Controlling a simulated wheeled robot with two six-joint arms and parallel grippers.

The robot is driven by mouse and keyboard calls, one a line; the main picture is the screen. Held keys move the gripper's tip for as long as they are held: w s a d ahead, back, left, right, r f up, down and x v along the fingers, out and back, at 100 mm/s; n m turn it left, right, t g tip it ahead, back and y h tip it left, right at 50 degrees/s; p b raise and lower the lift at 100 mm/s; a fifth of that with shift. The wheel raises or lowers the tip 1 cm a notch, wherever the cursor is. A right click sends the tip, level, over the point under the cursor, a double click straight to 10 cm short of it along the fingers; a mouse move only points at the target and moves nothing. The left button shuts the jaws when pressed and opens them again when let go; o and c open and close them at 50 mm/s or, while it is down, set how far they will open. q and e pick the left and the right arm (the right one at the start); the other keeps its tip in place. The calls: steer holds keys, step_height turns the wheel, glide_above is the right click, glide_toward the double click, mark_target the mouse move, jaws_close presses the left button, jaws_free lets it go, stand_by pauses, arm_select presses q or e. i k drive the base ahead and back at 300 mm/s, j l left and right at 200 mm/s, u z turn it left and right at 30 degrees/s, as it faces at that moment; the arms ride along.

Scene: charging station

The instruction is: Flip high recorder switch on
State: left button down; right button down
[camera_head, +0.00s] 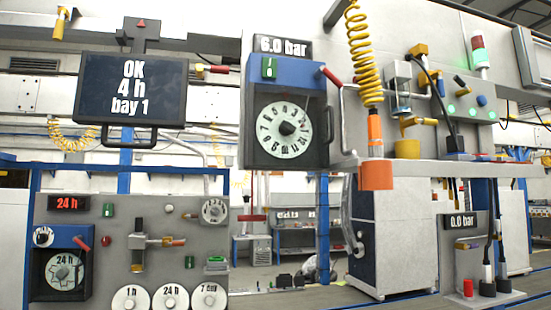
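The high-mounted recorder (287,85) stands in the upper middle of the head view, with a blue top and a dark lower case. A white numbered chart disc (270,138) with a dark hub sits in its front. A small green switch plate (270,67) with a short pale lever is on the blue top, left of centre. The lever is too small to tell its position surely. A red-tipped lever (330,77) sticks out at the recorder's right. Neither of my grippers shows in this view.
A "6.0 bar" display (283,46) is above the recorder. A lower left panel (120,280) carries a second blue recorder (60,240), another green switch (108,210) and several discs. A yellow coiled hose (364,55) and a grey shelf (450,172) are at right. A monitor (131,88) hangs at left.

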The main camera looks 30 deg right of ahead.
mark_target(269, 70)
steer(key=z, duration=1.25)
steer(key=i+j, duration=0.05)
